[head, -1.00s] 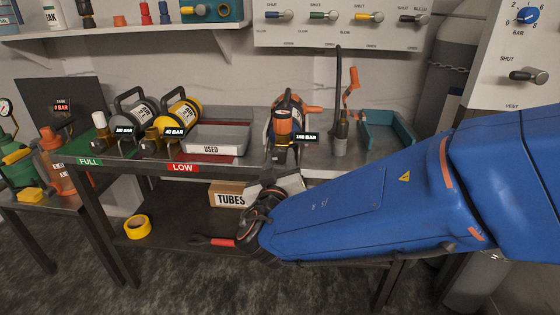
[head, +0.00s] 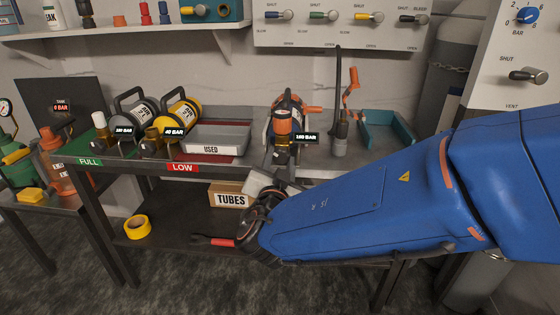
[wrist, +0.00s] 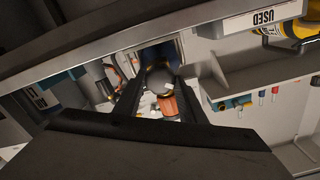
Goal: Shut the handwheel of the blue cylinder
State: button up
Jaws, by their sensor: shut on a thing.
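In the head view I find no plainly blue cylinder. In the head view my fingertips are mostly hidden.
A grey cylinder (head: 141,112) and a yellow cylinder (head: 182,113) lie left on the bench. A grey USED tray (head: 216,137) stands between them and the orange one. A grey post with a black hose (head: 340,130) and a teal tray (head: 388,128) are to the right.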

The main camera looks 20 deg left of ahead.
jog(key=shift+f+m, duration=0.15)
jog(key=shift+m, duration=0.45)
jog(key=o, duration=1)
jog(key=shift+o, duration=0.2)
jog(key=v, duration=1.7)
jog(key=shift+s, duration=0.2)
jog(key=shift+d, duration=0.1)
